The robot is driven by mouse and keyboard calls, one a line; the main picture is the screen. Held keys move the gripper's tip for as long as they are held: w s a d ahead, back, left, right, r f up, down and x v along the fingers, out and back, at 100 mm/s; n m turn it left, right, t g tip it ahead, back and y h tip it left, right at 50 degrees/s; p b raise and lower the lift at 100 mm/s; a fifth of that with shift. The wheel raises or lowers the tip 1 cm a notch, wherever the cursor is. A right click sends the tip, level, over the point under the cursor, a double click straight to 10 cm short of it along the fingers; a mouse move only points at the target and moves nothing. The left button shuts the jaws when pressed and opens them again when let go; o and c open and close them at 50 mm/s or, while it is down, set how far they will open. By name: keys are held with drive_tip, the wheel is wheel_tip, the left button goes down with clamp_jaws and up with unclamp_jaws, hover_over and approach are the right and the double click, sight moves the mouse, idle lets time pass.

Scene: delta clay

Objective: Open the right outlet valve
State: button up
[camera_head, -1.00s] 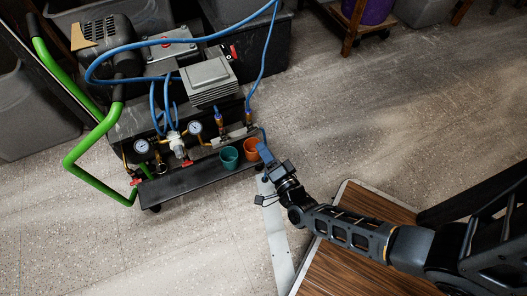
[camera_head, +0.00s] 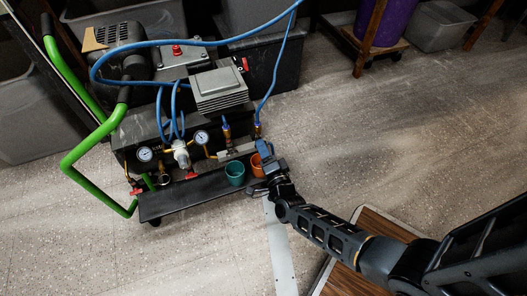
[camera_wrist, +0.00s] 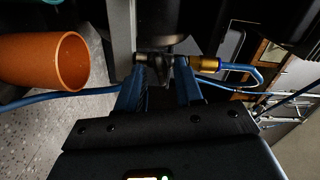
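The compressor (camera_head: 150,130) stands at the left in the head view, with two brass outlets and blue hoses on its front right. The right outlet (camera_head: 257,131) is just above my gripper (camera_head: 264,150), whose body partly hides the area. In the wrist view my gripper (camera_wrist: 160,72) has two blue fingers apart. A small dark fitting (camera_wrist: 154,60) shows between or just beyond the fingertips, joined to a brass fitting (camera_wrist: 207,63) on a blue hose. I cannot tell whether the fingers touch it. The valve's handle is not clearly visible.
An orange cup (camera_head: 257,167) and a teal cup (camera_head: 235,173) stand on the compressor's front shelf. The orange cup (camera_wrist: 50,62) is close left of my fingers in the wrist view. Pressure gauges (camera_head: 145,154) and a green handle (camera_head: 83,155) are further left. Open floor (camera_head: 380,125) lies right.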

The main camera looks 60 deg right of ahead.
clamp_jaws()
idle(0.3)
drive_tip(key=shift+n, duration=0.4)
drive_tip(key=shift+n+p, duration=1.55)
drive_tip(key=shift+n, duration=5.45)
